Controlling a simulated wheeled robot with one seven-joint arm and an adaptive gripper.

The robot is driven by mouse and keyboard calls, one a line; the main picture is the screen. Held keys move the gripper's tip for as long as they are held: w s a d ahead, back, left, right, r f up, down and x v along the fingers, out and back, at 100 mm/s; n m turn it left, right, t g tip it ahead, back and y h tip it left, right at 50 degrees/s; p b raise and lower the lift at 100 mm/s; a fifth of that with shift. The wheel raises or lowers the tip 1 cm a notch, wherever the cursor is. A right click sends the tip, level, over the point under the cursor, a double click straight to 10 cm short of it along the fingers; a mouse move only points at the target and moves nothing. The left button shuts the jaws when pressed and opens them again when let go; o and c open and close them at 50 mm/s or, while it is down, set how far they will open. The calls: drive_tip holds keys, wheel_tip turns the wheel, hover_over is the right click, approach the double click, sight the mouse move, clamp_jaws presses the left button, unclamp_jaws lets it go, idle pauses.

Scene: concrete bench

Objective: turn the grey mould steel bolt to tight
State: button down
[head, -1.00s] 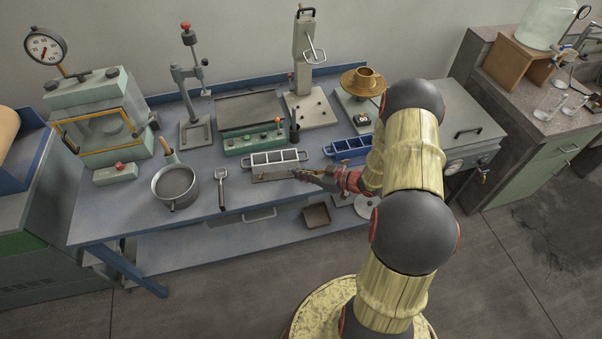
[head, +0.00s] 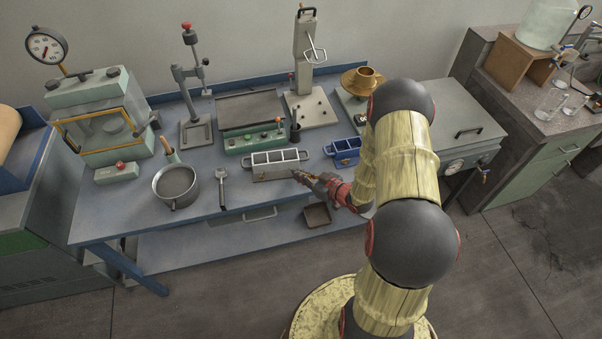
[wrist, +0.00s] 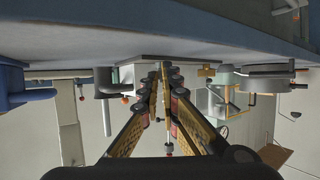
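The grey mould (head: 275,158) is a long open block with several cells, lying at the bench's front edge. In the head view my gripper (head: 296,174) comes from the right, with its tips at the mould's right front corner. In the wrist view, my gripper (wrist: 163,66) has its two fingers running close together toward the grey block (wrist: 131,73) under the bench surface line. I cannot make out the steel bolt: it is too small or hidden by the fingertips. Whether the fingers are closed on it does not show.
A blue mould (head: 346,152) lies right of the grey one. A wrench-like tool (head: 222,188) and a saucepan (head: 176,186) lie to the left. A green control box (head: 255,139) and a press stand (head: 306,105) stand behind. Free floor lies in front of the bench.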

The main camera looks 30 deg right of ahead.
sight(292, 183)
drive_tip(key=a+m+h, duration=0.1)
drive_tip(key=m+h, duration=0.1)
drive_tip(key=a+m+h+b, duration=0.1)
drive_tip(key=h, duration=0.1)
drive_tip(key=shift+m, duration=0.4)
drive_tip(key=m+h, duration=0.2)
drive_tip(key=a+m+h+b, duration=0.1)
drive_tip(key=m+h, duration=0.1)
drive_tip(key=h, duration=0.1)
drive_tip(key=shift+w+a+g+b, duration=0.1)
drive_tip(key=shift+w+g+b, duration=0.1)
drive_tip(key=shift+g+b, duration=0.1)
drive_tip(key=c, duration=2.4)
unclamp_jaws()
drive_tip(key=shift+s+d, duration=0.1)
drive_tip(key=shift+d, duration=0.15)
drive_tip(key=shift+o, duration=1.2)
drive_tip(key=shift+o, duration=0.5)
drive_tip(key=v, duration=1.2)
